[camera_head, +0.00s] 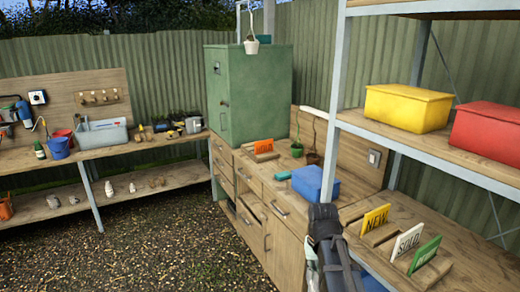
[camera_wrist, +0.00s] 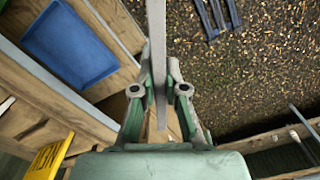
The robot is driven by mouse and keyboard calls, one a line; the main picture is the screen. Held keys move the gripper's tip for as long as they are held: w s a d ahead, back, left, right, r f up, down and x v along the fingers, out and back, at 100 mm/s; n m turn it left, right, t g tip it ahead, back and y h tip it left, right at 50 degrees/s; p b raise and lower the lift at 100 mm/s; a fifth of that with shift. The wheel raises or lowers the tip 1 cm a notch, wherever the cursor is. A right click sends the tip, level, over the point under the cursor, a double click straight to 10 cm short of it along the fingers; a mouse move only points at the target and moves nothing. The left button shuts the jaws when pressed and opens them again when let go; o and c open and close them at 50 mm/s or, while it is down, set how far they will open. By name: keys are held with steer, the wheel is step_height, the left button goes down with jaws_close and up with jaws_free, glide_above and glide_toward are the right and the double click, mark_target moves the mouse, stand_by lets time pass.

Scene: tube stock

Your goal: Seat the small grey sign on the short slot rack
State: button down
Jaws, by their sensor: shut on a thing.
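My gripper (camera_wrist: 158,92) is shut on the small grey sign (camera_wrist: 157,45), which shows edge-on as a thin grey strip between the fingers in the wrist view. In the head view my arm hides most of the gripper, and I cannot make out the sign clearly. A wooden slot rack holding an orange sign (camera_head: 264,146) stands on the counter below the green cabinet. Wooden slot racks on the right-hand bench bear a yellow sign (camera_head: 376,217), a white sign (camera_head: 407,241) and a green sign (camera_head: 425,255). I cannot tell which is the short rack.
A blue tub (camera_head: 314,183) stands on the counter close to my arm; it also shows in the wrist view (camera_wrist: 70,40). A metal shelf post (camera_head: 330,100) and a shelf with yellow (camera_head: 407,107) and red (camera_head: 488,130) boxes flank the right. Gravel floor is open to the left.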

step_height(320, 180, up, 13)
steer(key=p, duration=0.6)
stand_by(0.3)
